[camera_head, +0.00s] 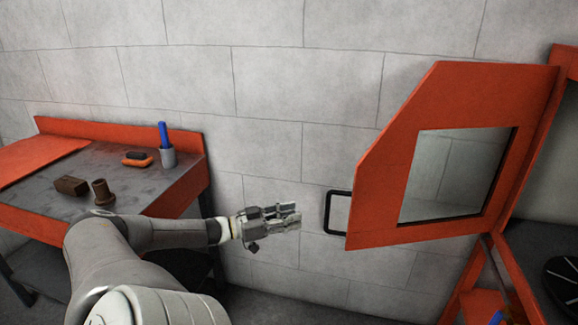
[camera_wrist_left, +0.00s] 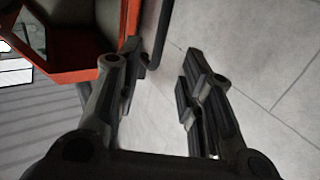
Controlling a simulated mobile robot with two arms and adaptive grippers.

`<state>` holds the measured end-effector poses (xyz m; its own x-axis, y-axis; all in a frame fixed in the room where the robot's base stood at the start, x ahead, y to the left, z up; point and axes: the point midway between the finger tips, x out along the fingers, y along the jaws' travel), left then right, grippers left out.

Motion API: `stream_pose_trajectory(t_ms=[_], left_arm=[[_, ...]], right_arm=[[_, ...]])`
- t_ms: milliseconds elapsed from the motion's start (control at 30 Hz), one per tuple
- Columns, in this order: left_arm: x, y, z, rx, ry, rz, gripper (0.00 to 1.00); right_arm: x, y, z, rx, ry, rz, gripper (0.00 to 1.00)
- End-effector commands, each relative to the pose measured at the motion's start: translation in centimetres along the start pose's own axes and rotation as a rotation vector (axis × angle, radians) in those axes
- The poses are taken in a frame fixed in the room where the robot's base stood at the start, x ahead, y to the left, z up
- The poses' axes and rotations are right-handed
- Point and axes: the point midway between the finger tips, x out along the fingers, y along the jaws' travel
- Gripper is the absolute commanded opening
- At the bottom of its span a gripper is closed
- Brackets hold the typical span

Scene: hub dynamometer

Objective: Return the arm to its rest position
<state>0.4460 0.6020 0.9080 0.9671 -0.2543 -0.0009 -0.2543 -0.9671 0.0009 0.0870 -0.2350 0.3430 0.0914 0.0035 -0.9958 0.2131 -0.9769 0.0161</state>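My left arm reaches in from the lower left in the head view, and its gripper (camera_head: 290,217) points right. In the left wrist view the two fingers of the left gripper (camera_wrist_left: 160,68) stand apart with nothing between them. The orange door (camera_head: 385,190) with a window hangs open to the right of the gripper. Its black handle (camera_head: 328,212) is a short way past the fingertips in the head view. In the left wrist view the dark bar of the handle (camera_wrist_left: 162,35) shows beyond the fingers, apart from them. My right gripper is not in view.
A grey-topped workbench (camera_head: 120,170) with an orange edge stands at the left, close to my arm. A grey wall lies behind.

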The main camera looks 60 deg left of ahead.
Motion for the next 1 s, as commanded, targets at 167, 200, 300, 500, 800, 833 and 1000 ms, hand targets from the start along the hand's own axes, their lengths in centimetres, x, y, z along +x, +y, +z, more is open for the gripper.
stream_pose_trajectory(t_ms=[167, 200, 300, 500, 800, 833, 1000], left_arm=[[0.0, 0.0, 0.0, 0.000, 0.000, 0.000, 0.35], [0.0, 0.0, 0.0, 0.000, 0.000, 0.000, 0.35], [0.0, 0.0, 0.0, 0.000, 0.000, 0.000, 0.35], [-0.1, -0.1, 0.2, 0.000, -0.003, -0.005, 0.35], [-6.9, -2.7, 12.0, 0.034, -0.206, -0.248, 0.35], [-8.0, -2.7, 14.1, 0.038, -0.245, -0.280, 0.35], [-13.8, -0.2, 25.5, 0.039, -0.479, -0.414, 0.35]], right_arm=[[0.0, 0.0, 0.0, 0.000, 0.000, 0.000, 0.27], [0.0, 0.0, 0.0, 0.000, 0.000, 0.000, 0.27], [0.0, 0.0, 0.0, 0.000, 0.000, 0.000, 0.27], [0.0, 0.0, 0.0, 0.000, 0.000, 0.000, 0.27], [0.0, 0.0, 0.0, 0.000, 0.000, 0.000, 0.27], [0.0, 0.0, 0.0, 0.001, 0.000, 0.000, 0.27], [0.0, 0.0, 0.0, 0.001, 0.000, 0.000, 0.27]])
